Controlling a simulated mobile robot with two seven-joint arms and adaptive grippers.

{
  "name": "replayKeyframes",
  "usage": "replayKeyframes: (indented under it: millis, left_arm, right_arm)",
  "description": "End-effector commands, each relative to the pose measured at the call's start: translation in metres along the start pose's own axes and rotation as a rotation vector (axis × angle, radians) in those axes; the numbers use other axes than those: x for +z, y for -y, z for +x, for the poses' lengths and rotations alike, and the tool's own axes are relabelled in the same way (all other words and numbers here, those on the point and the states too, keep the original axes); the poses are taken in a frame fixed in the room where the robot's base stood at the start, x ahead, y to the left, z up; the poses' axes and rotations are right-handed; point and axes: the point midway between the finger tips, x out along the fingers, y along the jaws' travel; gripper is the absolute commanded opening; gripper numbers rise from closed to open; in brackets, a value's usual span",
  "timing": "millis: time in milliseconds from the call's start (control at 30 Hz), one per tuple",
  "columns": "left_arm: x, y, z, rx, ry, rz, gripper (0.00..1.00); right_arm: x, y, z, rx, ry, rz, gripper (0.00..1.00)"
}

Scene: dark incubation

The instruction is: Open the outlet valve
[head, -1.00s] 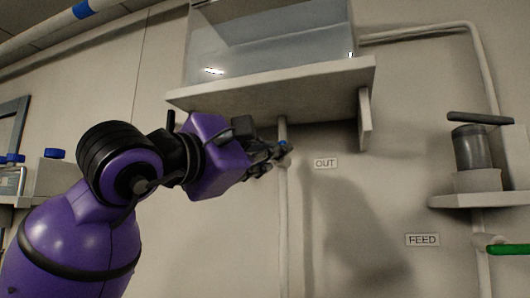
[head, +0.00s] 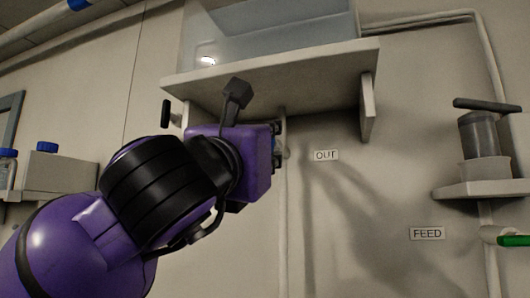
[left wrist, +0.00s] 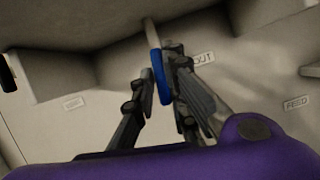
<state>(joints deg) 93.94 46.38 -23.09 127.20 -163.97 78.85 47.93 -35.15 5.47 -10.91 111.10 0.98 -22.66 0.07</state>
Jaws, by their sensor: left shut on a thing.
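The outlet valve's blue handle (left wrist: 158,72) shows in the left wrist view below the end of a pale pipe (left wrist: 150,32). My left gripper (left wrist: 162,78) is shut on it, one finger on each side. In the head view the gripper (head: 278,142) is mostly hidden behind my purple wrist, at the vertical outlet pipe (head: 283,220). The OUT label (head: 326,155) is on the wall just right of the valve. My right gripper is in neither view.
A clear tank (head: 275,40) stands on a shelf (head: 270,82) above the gripper, with a bracket (head: 367,108) at right. At right are a FEED label (head: 427,233), a green handle (head: 514,240) and a dark grey cylinder (head: 478,135) on a small shelf. Blue-capped bottles (head: 8,165) are at left.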

Motion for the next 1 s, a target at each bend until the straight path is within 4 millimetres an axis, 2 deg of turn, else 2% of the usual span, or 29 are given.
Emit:
replayKeyframes:
  millis: [33,200,600,867,900,1000]
  left_arm:
    - [-0.0113,0.0014,0.0016,0.006,-0.014,-0.021,0.0]
    - [-0.0102,0.003,0.0013,0.031,-0.014,-0.091,0.0]
    - [-0.0057,0.0041,0.0004,0.049,-0.012,-0.139,0.0]
    - [-0.005,0.0042,0.0003,0.049,-0.011,-0.139,0.0]
    - [-0.0048,0.0042,0.0003,0.049,-0.011,-0.139,0.18]
    - [-0.0037,0.0037,0.0003,0.05,-0.008,-0.139,0.3]
  right_arm:
    - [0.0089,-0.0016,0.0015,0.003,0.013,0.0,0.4]
    - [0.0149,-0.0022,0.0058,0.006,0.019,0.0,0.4]
    - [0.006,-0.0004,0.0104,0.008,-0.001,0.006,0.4]
    - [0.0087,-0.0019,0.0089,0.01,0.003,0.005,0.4]
    - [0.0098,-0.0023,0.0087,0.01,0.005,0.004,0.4]
    - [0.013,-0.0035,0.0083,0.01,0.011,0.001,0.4]
